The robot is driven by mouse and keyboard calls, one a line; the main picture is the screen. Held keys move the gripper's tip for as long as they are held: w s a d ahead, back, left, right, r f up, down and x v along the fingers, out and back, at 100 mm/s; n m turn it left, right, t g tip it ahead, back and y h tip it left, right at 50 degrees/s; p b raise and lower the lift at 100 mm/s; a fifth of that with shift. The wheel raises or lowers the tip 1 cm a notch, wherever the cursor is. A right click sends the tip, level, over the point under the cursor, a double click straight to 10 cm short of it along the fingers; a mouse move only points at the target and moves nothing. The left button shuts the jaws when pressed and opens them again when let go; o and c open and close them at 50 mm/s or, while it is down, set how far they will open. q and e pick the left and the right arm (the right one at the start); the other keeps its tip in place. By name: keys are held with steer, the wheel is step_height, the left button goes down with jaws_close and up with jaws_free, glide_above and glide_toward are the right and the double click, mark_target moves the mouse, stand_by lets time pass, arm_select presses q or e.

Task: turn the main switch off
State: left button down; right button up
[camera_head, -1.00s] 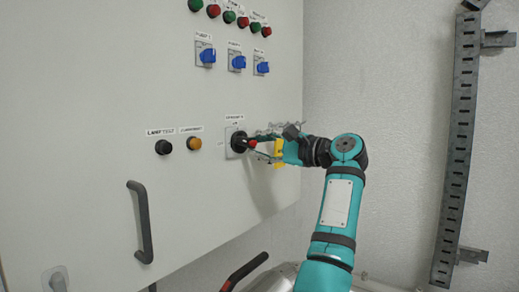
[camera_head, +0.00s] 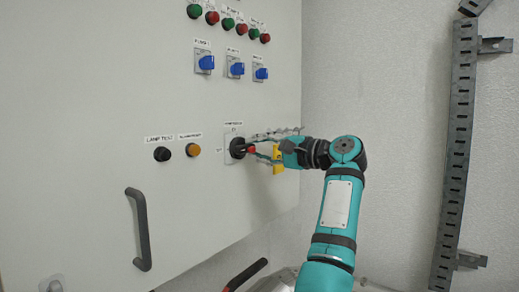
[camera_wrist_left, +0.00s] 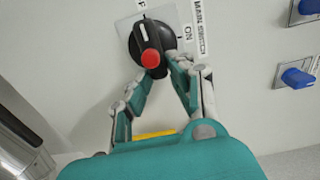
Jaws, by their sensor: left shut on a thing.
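The main switch (camera_head: 237,147) is a black rotary knob with a red-tipped handle on a grey plate on the cabinet front. In the left wrist view the knob (camera_wrist_left: 165,38) shows with the ON label (camera_wrist_left: 187,32) at its right and a partly cut-off label ending in F above. The handle runs roughly toward the F label, with its red tip at the opposite end, facing me. My left gripper (camera_head: 257,149) is at the switch. In the wrist view its fingers (camera_wrist_left: 160,76) are shut around the handle near the red tip. My right gripper is not in view.
The lamp test button (camera_head: 162,154) and an amber button (camera_head: 193,150) sit left of the switch. Blue selector switches (camera_head: 236,69) are above. A dark door handle (camera_head: 140,229) sticks out at lower left. A slotted metal rail (camera_head: 459,130) is on the wall at right.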

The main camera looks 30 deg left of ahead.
arm_select(q)
steer(key=c, duration=1.2)
jaws_free()
steer(key=shift+a, duration=0.15)
steer(key=s+d, duration=0.1)
steer(key=d, duration=1.1)
